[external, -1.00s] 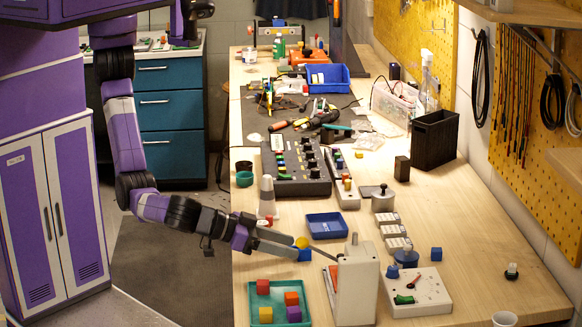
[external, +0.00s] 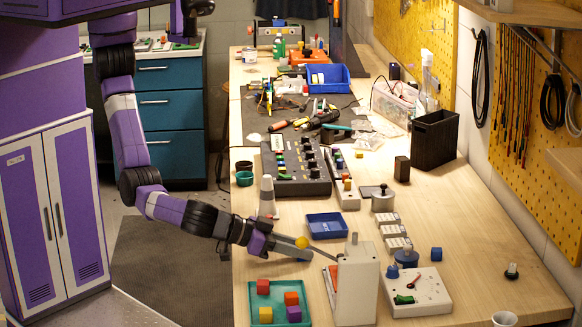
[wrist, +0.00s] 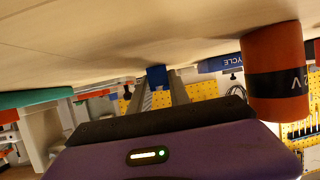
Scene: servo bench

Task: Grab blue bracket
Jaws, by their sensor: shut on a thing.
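A small blue piece, which I take to be the blue bracket (wrist: 157,75), sits between the two finger ends of my gripper (wrist: 159,92) in the wrist view. In the external view my gripper (external: 305,256) is low over the near left part of the bench, left of a white box-like fixture (external: 356,282). The fingers are shut on the blue piece. In the external view the fingers hide the piece, so its exact shape cannot be told.
A yellow ball (external: 302,242) shows just behind the fingers. A teal tray (external: 256,290) with coloured cubes lies in front, and a blue tray (external: 326,217) behind. An orange cylinder with a black band (wrist: 272,50) is close on the right in the wrist view.

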